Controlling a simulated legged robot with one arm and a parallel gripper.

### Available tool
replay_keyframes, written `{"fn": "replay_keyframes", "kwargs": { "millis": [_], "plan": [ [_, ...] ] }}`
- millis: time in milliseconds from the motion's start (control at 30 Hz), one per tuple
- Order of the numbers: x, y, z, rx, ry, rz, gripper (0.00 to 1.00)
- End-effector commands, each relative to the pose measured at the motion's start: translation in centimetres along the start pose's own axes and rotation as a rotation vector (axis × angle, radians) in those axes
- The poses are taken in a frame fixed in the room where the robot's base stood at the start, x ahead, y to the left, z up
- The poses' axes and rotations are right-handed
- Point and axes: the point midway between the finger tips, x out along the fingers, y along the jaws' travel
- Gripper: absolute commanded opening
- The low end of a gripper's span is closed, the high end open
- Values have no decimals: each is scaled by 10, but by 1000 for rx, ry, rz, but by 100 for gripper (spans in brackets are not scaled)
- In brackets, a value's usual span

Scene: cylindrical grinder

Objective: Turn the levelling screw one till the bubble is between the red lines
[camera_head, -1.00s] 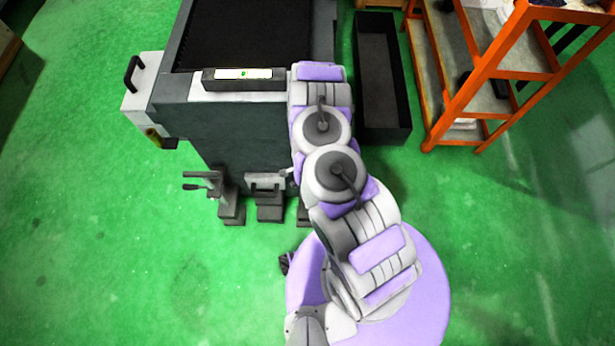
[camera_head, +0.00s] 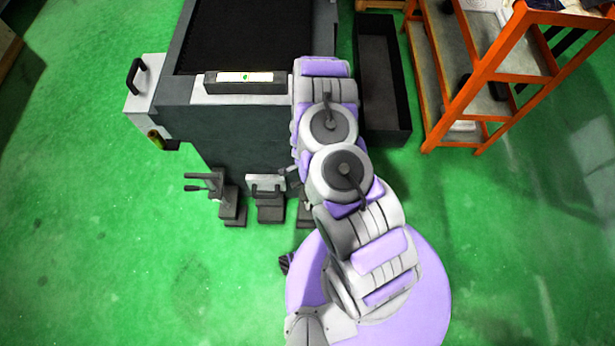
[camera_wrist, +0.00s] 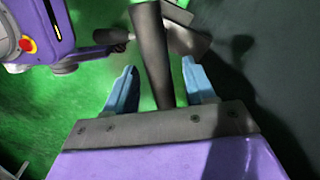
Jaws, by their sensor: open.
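The spirit level (camera_head: 246,88) lies on the grinder's front edge in the head view. Its green bubble (camera_head: 245,77) shows near the middle of the pale vial; the red lines are too small to make out. My gripper (camera_wrist: 158,64) is hidden in the head view. In the wrist view its blue fingers are open on either side of a dark upright rod (camera_wrist: 152,50); contact cannot be told.
The grinder (camera_head: 235,135) fills the upper middle of the head view. A dark open trough (camera_head: 395,135) and an orange shelf rack (camera_head: 490,70) stand to the right. The green floor is free at left and lower right.

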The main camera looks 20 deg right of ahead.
Motion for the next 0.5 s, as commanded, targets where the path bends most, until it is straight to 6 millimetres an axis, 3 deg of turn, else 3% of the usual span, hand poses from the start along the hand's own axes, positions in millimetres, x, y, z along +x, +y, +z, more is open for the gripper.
{"fn": "replay_keyframes", "kwargs": {
  "millis": [100,500],
  "plan": [
    [-33,-2,-1,0,0,-4,54],
    [-111,-4,-2,1,4,-6,54]
  ]
}}
